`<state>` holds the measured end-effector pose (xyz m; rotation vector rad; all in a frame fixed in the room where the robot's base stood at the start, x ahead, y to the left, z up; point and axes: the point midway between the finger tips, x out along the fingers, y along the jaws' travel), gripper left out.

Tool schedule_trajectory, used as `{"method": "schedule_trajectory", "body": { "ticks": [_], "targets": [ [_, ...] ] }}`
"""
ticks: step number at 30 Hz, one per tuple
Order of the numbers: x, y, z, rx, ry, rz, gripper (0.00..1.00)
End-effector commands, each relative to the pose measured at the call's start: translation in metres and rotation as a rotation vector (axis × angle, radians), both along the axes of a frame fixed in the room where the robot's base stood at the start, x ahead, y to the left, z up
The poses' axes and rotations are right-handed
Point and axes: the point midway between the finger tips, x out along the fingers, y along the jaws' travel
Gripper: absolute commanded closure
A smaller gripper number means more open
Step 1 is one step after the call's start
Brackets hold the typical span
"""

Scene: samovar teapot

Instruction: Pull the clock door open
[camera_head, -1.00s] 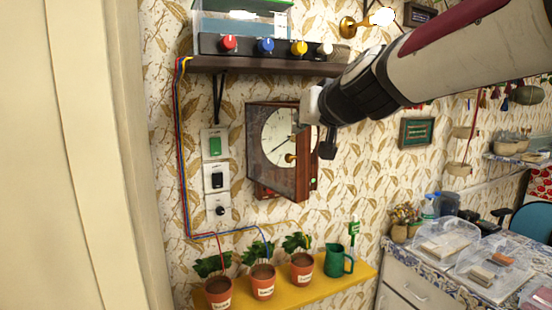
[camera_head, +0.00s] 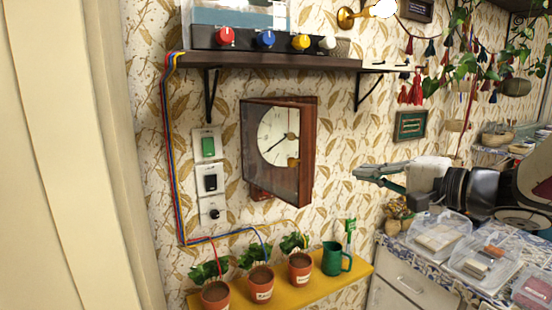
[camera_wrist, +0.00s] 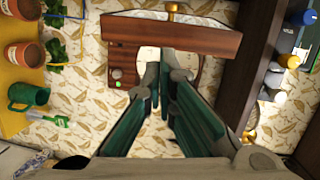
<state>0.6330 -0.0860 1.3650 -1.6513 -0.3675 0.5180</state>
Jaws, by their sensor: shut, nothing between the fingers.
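The clock (camera_head: 276,150) hangs on the wall in a dark wooden case, with a glass-fronted door and a pale dial (camera_head: 278,130). A brass knob (camera_head: 293,162) sits near the door's right edge. The door appears to stand out from the wall at an angle, partly open. In the wrist view, the door's wooden edge (camera_wrist: 172,35) lies across the top, the brass knob (camera_wrist: 173,8) beyond it and part of the dial below it. My gripper (camera_head: 358,172) is to the right of the clock, apart from it, shut and empty. Its fingers (camera_wrist: 159,82) partly cover the dial in the wrist view.
A dark shelf (camera_head: 270,60) with coloured knobs is above the clock. Switches (camera_head: 209,178) are on the wall to its left. A yellow shelf (camera_head: 322,290) below holds potted plants and a green mug (camera_head: 335,259). A counter with clear boxes (camera_head: 437,234) is at the right.

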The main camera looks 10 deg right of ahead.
Motion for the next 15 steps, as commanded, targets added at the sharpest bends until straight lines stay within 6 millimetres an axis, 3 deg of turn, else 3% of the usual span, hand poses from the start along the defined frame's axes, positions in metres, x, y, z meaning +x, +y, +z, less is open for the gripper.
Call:
{"method": "schedule_trajectory", "body": {
  "ticks": [3, 7, 15],
  "targets": [
    [-0.002, -0.008, 0.006, 0.036, -0.028, -0.023, 1.0],
    [0.007, -0.002, 0.006, 0.04, -0.031, -0.021, 1.0],
    [0.049, 0.023, 0.002, 0.038, -0.027, -0.018, 1.0]
  ]
}}
